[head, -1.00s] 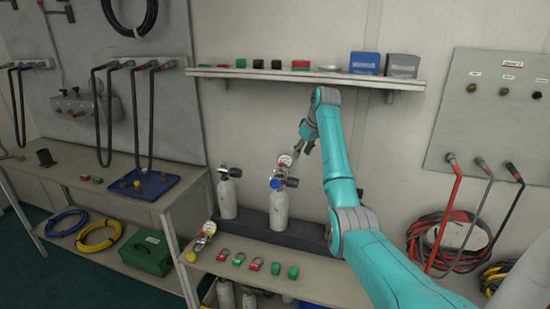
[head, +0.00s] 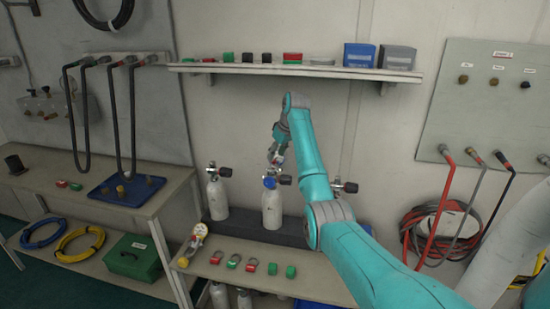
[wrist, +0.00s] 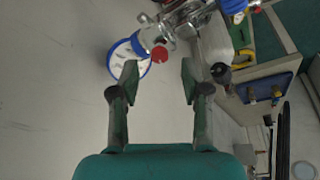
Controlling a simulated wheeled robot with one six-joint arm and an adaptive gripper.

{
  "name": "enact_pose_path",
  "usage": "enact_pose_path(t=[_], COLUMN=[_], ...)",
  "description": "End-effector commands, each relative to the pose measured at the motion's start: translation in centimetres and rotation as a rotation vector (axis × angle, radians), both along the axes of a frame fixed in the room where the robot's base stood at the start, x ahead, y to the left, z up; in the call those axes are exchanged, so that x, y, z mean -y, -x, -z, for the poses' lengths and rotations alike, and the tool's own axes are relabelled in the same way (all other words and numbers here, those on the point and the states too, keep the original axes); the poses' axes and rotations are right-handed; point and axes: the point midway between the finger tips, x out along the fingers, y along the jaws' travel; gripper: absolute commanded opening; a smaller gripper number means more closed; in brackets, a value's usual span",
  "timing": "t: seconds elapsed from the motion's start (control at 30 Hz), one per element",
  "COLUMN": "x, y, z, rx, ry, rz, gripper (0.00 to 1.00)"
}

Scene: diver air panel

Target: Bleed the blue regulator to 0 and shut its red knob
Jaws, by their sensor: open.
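The blue regulator sits on the middle pale cylinder (head: 272,208), with a blue part (head: 270,182) at its neck. The red knob (wrist: 159,54) shows in the wrist view beside the blue body (wrist: 150,38). My gripper (wrist: 159,70) is open and empty, its fingertips on either side of the knob's line, with the knob just beyond them. In the head view my gripper (head: 275,155) is directly above the regulator and partly hides it.
Another cylinder (head: 217,195) stands to the left, and a valve (head: 345,187) shows behind my arm on the right. A shelf (head: 300,71) with small items is above. Red and green lock tags lie on the lower bench (head: 210,272).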

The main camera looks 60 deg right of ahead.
Motion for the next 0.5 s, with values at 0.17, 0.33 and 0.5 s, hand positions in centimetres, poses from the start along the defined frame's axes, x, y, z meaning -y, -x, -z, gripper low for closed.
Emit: enact_pose_path(t=[0.17, 0.33, 0.5], x=[0.1, 0.2, 0.2], y=[-0.7, -0.9, -0.9], z=[1.7, 2.2, 2.2], rx=[-0.001, 0.001, 0.001], ry=[-0.001, 0.0, 0.0], rz=[0.0, 0.0, 0.0], gripper=[0.47, 0.47, 0.47])
